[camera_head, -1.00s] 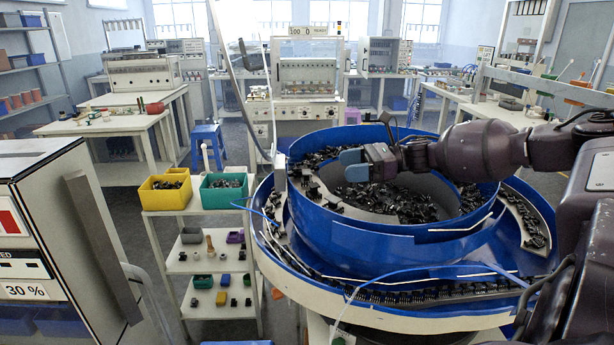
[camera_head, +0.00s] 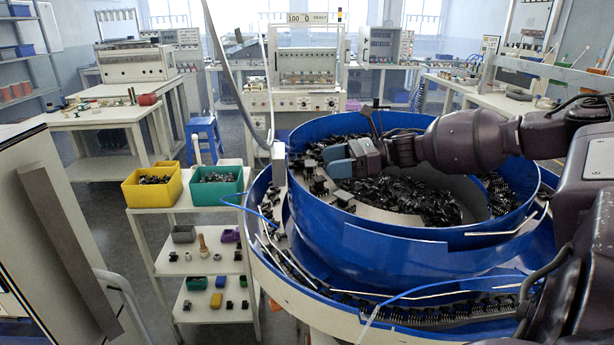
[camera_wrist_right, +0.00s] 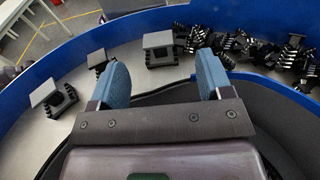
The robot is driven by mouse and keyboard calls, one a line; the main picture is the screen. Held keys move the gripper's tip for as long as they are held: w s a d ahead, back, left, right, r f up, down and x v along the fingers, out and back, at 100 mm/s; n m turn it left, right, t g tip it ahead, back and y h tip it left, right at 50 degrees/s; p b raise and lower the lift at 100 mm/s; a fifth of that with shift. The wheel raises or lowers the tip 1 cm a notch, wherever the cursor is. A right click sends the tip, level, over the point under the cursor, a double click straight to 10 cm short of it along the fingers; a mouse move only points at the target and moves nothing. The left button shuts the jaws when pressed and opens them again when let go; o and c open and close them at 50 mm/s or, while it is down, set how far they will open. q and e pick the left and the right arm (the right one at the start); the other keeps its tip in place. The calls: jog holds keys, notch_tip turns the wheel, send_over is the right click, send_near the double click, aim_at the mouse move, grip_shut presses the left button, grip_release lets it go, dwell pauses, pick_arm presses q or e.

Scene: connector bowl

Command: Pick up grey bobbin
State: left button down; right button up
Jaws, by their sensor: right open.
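My right gripper (camera_head: 340,160) is over the inside of the blue bowl feeder (camera_head: 385,248), near its left inner side. In the right wrist view the gripper (camera_wrist_right: 165,78) is open, with its two blue fingers apart and nothing between them. A spool-like piece with a grey top and black ribbed body (camera_wrist_right: 163,50) stands on the bowl's ledge beyond the fingertips. Similar pieces stand to the left, a small one (camera_wrist_right: 97,60) and a tilted one (camera_wrist_right: 47,93). I cannot tell which piece is the grey bobbin. My left gripper is not in view.
Dark parts (camera_head: 405,200) fill the bowl's floor, and its blue wall (camera_wrist_right: 75,55) curves around the ledge. A white cart (camera_head: 165,208) left of the bowl carries a yellow bin (camera_head: 152,190), a teal bin (camera_head: 217,187) and small items on lower shelves.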

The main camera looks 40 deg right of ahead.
aim_at(310, 163)
jog(key=b+x, duration=0.2)
jog(key=x, duration=0.3)
jog(key=shift+s+f+b, duration=0.1)
jog(key=shift+f+b, duration=0.15)
jog(key=shift+b, duration=0.15)
jog(key=shift+w+a, duration=0.15)
jog(key=shift+w, duration=0.05)
jog(key=shift+w+a+r, duration=0.1)
jog(key=shift+a+r, duration=0.05)
jog(key=shift+r, duration=0.05)
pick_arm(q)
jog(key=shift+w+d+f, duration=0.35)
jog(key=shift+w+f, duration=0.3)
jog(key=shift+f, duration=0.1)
pick_arm(e)
jog(key=shift+c, duration=1.3)
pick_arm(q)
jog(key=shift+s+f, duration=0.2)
pick_arm(e)
jog(key=c, duration=0.7)
